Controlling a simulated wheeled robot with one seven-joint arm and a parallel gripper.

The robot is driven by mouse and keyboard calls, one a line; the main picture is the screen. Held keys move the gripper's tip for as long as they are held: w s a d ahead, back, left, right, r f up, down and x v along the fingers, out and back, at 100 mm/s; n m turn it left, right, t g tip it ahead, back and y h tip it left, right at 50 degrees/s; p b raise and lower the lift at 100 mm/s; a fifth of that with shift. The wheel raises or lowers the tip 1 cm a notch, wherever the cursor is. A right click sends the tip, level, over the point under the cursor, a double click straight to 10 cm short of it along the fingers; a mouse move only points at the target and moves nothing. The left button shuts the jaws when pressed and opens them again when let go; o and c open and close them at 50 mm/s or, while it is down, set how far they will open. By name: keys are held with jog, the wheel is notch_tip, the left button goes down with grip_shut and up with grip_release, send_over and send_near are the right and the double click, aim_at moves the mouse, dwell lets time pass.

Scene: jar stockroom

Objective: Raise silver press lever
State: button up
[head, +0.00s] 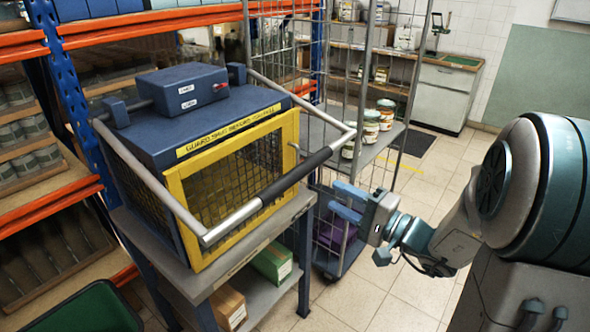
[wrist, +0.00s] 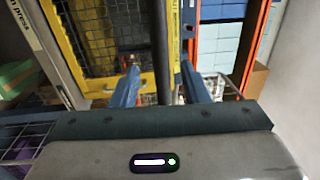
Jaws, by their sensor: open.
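The silver press lever (head: 235,218) is a U-shaped bar reaching around the front of the press, with a black grip (head: 290,180) along its front bar. It is lowered across the front of the yellow mesh guard, which looks shut. The press (head: 165,135) is a blue box on a grey stand. My gripper (head: 333,197) is open and empty, to the right of the grip with a visible gap in the head view. In the wrist view, the black grip (wrist: 161,50) runs upright between the lines of my two blue fingers (wrist: 159,72); its depth is hard to tell.
A wire cage trolley (head: 375,150) with jars stands behind my gripper. An orange and blue shelf rack (head: 75,100) is at the left. The stand's lower shelf (head: 262,295) holds a green and a brown box. Tiled floor is open in front of the trolley.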

aim_at(300, 177)
jog(key=p+x, duration=0.2)
jog(key=x, duration=1)
jog(key=shift+a+p, duration=0.15)
jog(key=shift+p, duration=0.15)
